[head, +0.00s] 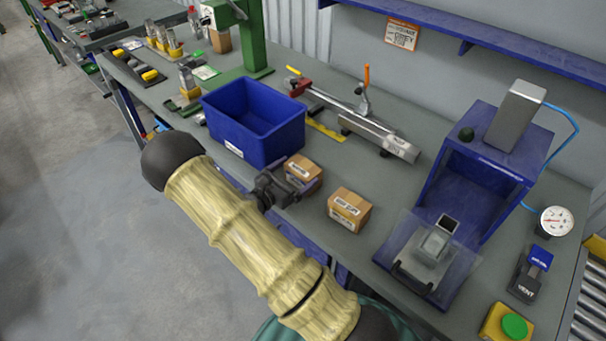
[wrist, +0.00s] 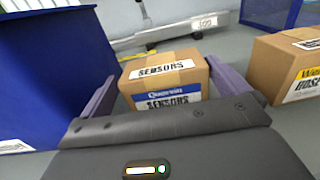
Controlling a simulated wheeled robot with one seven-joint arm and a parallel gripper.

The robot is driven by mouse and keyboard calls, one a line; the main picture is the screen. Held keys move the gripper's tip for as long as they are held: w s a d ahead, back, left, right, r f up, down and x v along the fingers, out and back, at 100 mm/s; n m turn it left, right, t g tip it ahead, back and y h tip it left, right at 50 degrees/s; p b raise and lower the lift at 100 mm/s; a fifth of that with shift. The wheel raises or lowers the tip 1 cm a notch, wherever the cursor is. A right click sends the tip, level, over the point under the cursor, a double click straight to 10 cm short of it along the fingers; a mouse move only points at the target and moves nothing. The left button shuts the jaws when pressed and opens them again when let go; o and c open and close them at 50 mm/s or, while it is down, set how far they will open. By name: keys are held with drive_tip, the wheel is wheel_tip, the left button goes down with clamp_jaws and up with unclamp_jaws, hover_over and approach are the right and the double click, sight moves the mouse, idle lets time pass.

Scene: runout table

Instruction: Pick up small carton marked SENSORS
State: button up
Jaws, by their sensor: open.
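The small carton marked SENSORS (wrist: 167,80) is a brown box with white labels on its top and front, seen in the wrist view between my gripper's fingers. In the head view the carton (head: 303,169) stands on the table beside the blue bin. My gripper (wrist: 166,92) is open, with one purple-grey finger on each side of the carton. I cannot tell whether the fingers touch it. In the head view my gripper (head: 282,184) is at the carton's near left side, and my arm partly hides the table edge.
A blue bin (head: 252,122) stands close on the left. Another carton (head: 349,209) stands to the right, its label partly cut off in the wrist view. A metal bar fixture (head: 380,136) lies behind. A blue press frame (head: 470,180) stands further right. Some table between the cartons is free.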

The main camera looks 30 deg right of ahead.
sight(310, 163)
drive_tip(key=p+x, duration=0.1)
drive_tip(key=x, duration=0.3)
drive_tip(key=shift+d, duration=0.4)
drive_tip(key=shift+c, duration=0.4)
drive_tip(key=c, duration=0.7)
